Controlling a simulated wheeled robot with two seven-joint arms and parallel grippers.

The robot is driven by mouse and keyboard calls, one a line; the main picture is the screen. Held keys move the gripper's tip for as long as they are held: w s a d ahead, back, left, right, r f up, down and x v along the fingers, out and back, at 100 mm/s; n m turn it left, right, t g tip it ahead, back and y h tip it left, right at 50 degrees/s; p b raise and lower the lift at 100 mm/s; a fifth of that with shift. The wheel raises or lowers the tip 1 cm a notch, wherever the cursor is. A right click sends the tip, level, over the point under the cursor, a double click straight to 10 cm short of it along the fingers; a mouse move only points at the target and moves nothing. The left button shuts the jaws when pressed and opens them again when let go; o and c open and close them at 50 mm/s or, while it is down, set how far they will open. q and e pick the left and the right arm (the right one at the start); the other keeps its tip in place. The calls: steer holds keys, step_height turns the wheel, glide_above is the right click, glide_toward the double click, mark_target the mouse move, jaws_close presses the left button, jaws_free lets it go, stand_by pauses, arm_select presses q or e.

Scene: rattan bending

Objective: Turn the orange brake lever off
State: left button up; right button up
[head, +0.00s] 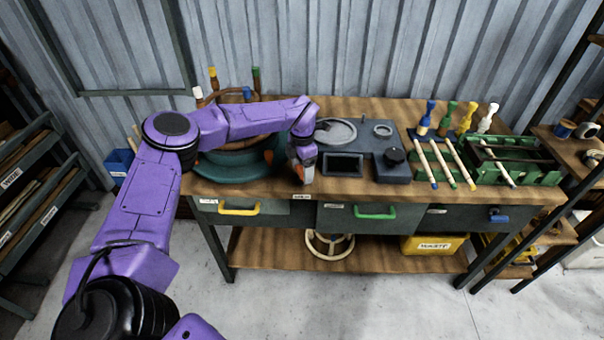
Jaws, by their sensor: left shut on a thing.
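My left purple arm reaches in from the left over the workbench. Its gripper (303,176) points down at the bench's front, just right of the round teal stand (222,170). A small orange piece, the brake lever (309,159), shows at the gripper; most of it is hidden. The gripper is shut on it. The lever's exact angle cannot be told. The arm also covers part of the stand. My right gripper is not in view.
A dark grey machine (392,170) with a screen stands right of the gripper. Colored-handled tools and a green rack (515,160) are farther right. Drawers with yellow (239,209) and green (375,213) handles line the bench front. A shelf (35,170) stands at left.

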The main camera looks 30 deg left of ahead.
mark_target(302, 170)
arm_select(q)
steer(key=n+b, duration=0.1)
steer(key=n, duration=0.1)
steer(key=n+b, duration=0.3)
steer(key=n, duration=0.1)
steer(key=shift+f+n+b, duration=0.25)
steer(key=shift+n+b, duration=0.05)
steer(key=shift+b, duration=0.1)
steer(key=n+b, duration=0.2)
steer(key=n, duration=0.1)
steer(key=shift+r+n+b, duration=0.15)
steer(key=shift+n+b, duration=0.8)
steer(key=shift+n, duration=0.55)
steer(key=o, duration=1.1)
steer(key=shift+c, duration=0.2)
steer(key=shift+r, duration=0.1)
step_height(302, 170, up, 10)
steer(key=shift+r, duration=0.2)
